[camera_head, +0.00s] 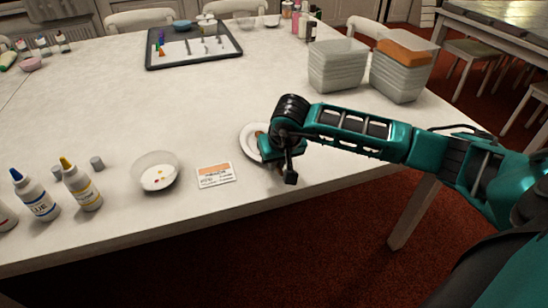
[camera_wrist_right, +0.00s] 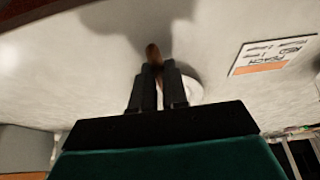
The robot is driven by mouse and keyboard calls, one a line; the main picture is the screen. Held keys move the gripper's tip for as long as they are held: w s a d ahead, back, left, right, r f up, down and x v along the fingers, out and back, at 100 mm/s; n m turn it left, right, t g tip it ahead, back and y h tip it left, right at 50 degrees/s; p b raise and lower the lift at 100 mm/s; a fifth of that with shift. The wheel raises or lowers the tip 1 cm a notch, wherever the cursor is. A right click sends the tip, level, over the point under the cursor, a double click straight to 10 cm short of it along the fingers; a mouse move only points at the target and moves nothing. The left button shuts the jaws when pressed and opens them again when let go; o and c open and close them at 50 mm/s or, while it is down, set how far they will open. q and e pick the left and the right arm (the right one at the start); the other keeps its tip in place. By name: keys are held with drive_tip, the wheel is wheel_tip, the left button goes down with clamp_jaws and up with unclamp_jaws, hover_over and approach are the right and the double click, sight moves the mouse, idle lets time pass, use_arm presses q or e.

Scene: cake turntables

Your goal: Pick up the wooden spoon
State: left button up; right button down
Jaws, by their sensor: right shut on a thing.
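The wooden spoon (camera_wrist_right: 153,53) shows in the right wrist view as a brown end sticking out beyond my fingertips. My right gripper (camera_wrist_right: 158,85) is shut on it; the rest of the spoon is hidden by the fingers. In the head view my right gripper (camera_head: 288,168) is low over the front edge of the white table, at the right side of a small white plate (camera_head: 246,142). A small brown patch shows on the plate beside my wrist; I cannot tell if it is part of the spoon. My left gripper is not in view.
A label card (camera_head: 215,175) lies left of the plate, with a glass bowl (camera_head: 156,172) and bottles (camera_head: 82,185) further left. Stacked clear tubs (camera_head: 337,68) stand behind my right arm. A dark-rimmed tray (camera_head: 194,50) lies at the back. The table's middle is clear.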

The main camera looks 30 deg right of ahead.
use_arm(q)
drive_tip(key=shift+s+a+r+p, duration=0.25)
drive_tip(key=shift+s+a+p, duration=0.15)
drive_tip(key=shift+p, duration=0.7)
use_arm(e)
wheel_tip(320, 180, up, 20)
